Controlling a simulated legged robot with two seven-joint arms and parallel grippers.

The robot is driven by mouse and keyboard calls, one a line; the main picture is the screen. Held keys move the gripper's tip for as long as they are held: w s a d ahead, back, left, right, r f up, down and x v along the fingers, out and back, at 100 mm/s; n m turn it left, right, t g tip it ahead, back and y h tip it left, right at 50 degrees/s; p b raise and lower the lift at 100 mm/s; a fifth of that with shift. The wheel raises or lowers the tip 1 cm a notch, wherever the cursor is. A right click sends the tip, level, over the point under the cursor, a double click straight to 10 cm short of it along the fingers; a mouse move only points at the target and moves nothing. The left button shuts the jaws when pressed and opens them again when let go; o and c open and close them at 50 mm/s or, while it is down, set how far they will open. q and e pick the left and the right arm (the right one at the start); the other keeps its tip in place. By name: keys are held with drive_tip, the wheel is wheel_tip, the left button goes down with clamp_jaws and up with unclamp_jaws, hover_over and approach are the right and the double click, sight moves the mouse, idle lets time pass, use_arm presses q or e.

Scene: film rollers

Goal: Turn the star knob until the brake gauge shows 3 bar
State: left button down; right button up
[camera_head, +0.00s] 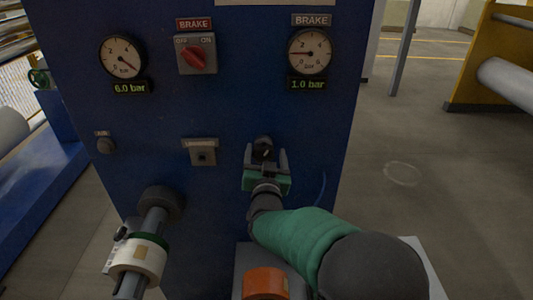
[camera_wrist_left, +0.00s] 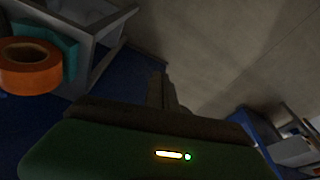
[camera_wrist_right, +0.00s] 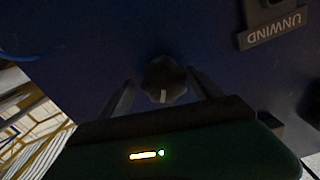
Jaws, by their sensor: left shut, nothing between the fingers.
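The black star knob (camera_head: 264,148) sits on the blue panel below the brake gauge (camera_head: 309,52); that gauge's display reads 1.0 bar. My right gripper (camera_head: 266,160) is open, with one finger on each side of the knob. In the right wrist view the knob (camera_wrist_right: 165,80), with a pale mark, lies between the fingertips (camera_wrist_right: 165,92), with small gaps visible; contact is hard to judge. My left gripper (camera_wrist_left: 165,85) is shut and empty in the left wrist view, away from the knob; I do not make it out in the head view.
A second gauge (camera_head: 122,57) reads 6.0 bar. A red brake switch (camera_head: 194,58) is between the gauges. A shaft with a white roll (camera_head: 140,255) projects at lower left. Open floor (camera_head: 410,150) lies right of the panel.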

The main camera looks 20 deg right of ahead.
drive_tip(key=shift+w+a, duration=0.1)
drive_tip(key=shift+a, duration=0.65)
drive_tip(key=shift+c, duration=0.2)
drive_tip(key=shift+a, duration=0.15)
drive_tip(key=shift+c, duration=1.2)
drive_tip(key=shift+d, duration=0.85)
drive_tip(key=c, duration=0.7)
drive_tip(key=shift+c, duration=1.3)
drive_tip(key=shift+a, duration=0.35)
drive_tip(key=shift+c, duration=0.6)
use_arm(q)
drive_tip(key=shift+a+f, duration=0.1)
drive_tip(key=shift+a, duration=0.35)
drive_tip(key=shift+d, duration=0.1)
use_arm(e)
drive_tip(key=shift+d, duration=0.1)
